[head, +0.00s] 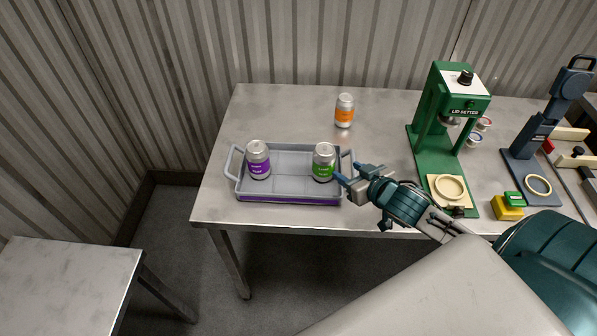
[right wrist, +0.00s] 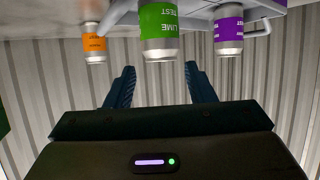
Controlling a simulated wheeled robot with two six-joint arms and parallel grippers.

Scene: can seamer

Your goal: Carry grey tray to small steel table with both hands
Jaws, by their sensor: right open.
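The grey tray (head: 290,187) lies on the large steel table, near its left front corner, with a loop handle at each end. A purple-labelled can (head: 257,160) stands in its left part and a green-labelled can (head: 324,162) in its right part. My right gripper (head: 350,177) is open at the tray's right end, close to the right handle, which it partly hides. In the right wrist view the picture is inverted; the open fingers (right wrist: 162,88) have nothing between them, and the green can (right wrist: 158,32) shows beyond. The small steel table (head: 70,278) is at lower left, its visible top bare. My left gripper is not in view.
An orange-labelled can (head: 344,111) stands behind the tray. A green lid setter (head: 447,140) and a dark blue-grey press (head: 545,135) stand to the right. A yellow-and-green block (head: 509,206) lies near the front edge. A floor gap separates the tables.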

